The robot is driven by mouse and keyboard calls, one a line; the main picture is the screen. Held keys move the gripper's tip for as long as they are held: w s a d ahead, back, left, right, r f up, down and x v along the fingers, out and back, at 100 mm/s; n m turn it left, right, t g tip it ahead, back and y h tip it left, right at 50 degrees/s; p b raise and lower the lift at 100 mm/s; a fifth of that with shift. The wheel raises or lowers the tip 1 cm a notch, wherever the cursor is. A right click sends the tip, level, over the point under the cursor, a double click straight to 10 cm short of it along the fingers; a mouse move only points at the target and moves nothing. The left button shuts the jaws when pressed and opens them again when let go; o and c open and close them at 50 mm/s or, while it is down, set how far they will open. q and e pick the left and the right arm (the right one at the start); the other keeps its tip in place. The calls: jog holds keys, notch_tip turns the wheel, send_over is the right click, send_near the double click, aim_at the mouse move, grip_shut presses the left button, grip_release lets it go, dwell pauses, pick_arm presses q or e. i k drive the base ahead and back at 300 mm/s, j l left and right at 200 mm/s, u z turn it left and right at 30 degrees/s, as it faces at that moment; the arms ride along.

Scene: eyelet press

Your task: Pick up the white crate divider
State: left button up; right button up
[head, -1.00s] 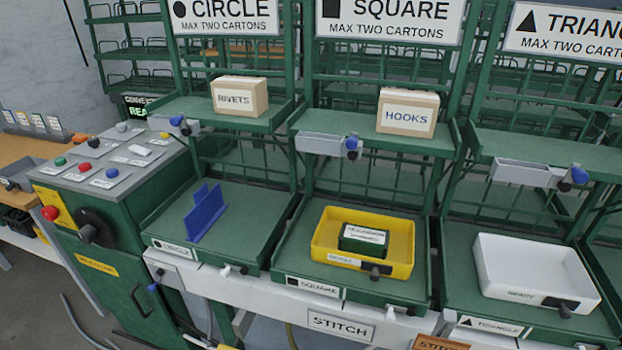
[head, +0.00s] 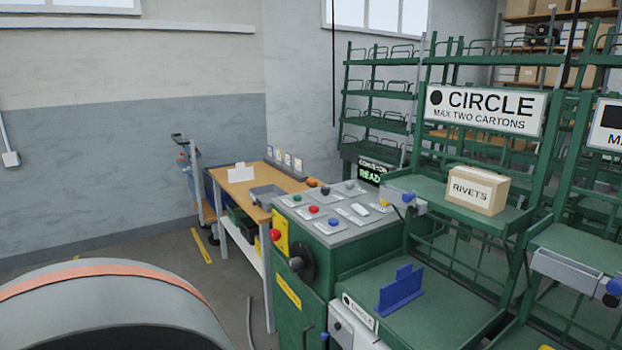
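A white, upright piece shaped like a crate divider (head: 241,173) stands on the wooden-topped table (head: 262,189) near the back wall, left of the green control console. It is small and far off in the head view. A blue divider (head: 400,291) of similar shape stands on the green CIRCLE shelf at lower right. Neither of my grippers shows in the head view.
The green console (head: 330,215) with coloured buttons stands between the table and the CIRCLE rack. Grey floor (head: 215,280) is open in front of the table.

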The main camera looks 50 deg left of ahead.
aim_at(241, 172)
jog(key=u, duration=2.45)
jog(key=i+j+u, duration=0.1)
jog(key=i+u, duration=0.35)
jog(key=i, duration=4.8)
jog(key=i+j+z, duration=0.1)
jog(key=i+z, duration=0.3)
jog(key=i+j+z, duration=0.35)
jog(key=i, duration=0.15)
jog(key=l, duration=0.1)
